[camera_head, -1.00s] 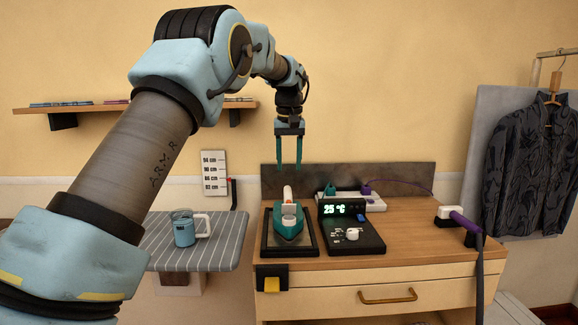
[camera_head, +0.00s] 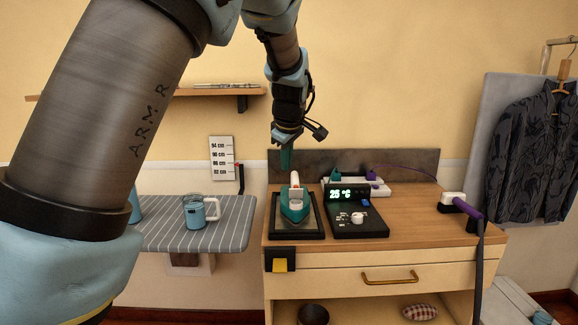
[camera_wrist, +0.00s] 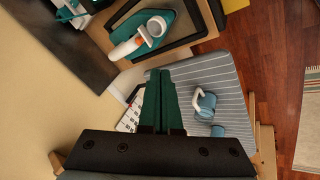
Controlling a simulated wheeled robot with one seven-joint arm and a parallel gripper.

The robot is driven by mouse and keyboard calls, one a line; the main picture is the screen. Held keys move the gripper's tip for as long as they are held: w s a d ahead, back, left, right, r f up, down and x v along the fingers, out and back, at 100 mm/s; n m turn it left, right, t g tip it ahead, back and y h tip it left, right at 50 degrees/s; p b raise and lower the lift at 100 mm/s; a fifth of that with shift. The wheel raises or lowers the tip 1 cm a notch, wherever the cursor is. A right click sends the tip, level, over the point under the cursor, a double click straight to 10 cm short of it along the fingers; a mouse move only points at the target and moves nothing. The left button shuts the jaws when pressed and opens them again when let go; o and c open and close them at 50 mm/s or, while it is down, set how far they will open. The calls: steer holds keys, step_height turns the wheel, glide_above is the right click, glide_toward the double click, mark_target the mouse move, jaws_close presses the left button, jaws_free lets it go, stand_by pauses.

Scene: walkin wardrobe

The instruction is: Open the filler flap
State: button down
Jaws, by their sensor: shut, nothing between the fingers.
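A teal iron (camera_head: 294,209) with an orange-tipped white handle lies on a black-framed rest on the wooden cabinet top. It also shows at the top of the wrist view (camera_wrist: 172,36). A round white-grey part, apparently the filler flap (camera_wrist: 157,27), sits on the iron's upper side. I cannot tell whether it is open. My gripper (camera_head: 286,166) points down just above and behind the iron, apart from it as far as I can see. In the wrist view its teal fingers (camera_wrist: 164,76) are together and hold nothing.
A control box (camera_head: 355,210) reading 25 °C stands right of the iron, before a power strip (camera_head: 357,187). A blue jug (camera_head: 196,212) stands on the striped ironing board (camera_head: 170,237) at left; another blue vessel (camera_wrist: 217,131) is beside it. A purple cable crosses the cabinet's right side.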

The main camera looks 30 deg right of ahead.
steer(key=p, duration=0.2)
glide_toward(293, 185)
steer(key=a+f, duration=0.4)
steer(key=shift+w+d+f+p, duration=0.2)
steer(key=shift+d+p, duration=0.1)
steer(key=shift+d, duration=0.3)
steer(key=shift+w+d+f+p, duration=0.1)
steer(key=shift+d+f+p, duration=0.2)
steer(key=shift+d, duration=0.35)
steer(key=shift+w+d+f+p, duration=0.1)
steer(key=shift+d+p, duration=0.25)
steer(key=shift+d, duration=0.25)
steer(key=shift+d, duration=0.1)
steer(key=shift+w+d+f+b, duration=0.1)
steer(key=shift+w+d+b, duration=0.1)
steer(key=shift+w+d, duration=0.25)
steer(key=shift+w+d+b, duration=0.2)
steer(key=shift+w, duration=0.4)
steer(key=shift+s, duration=0.15)
steer(key=shift+a, duration=0.1)
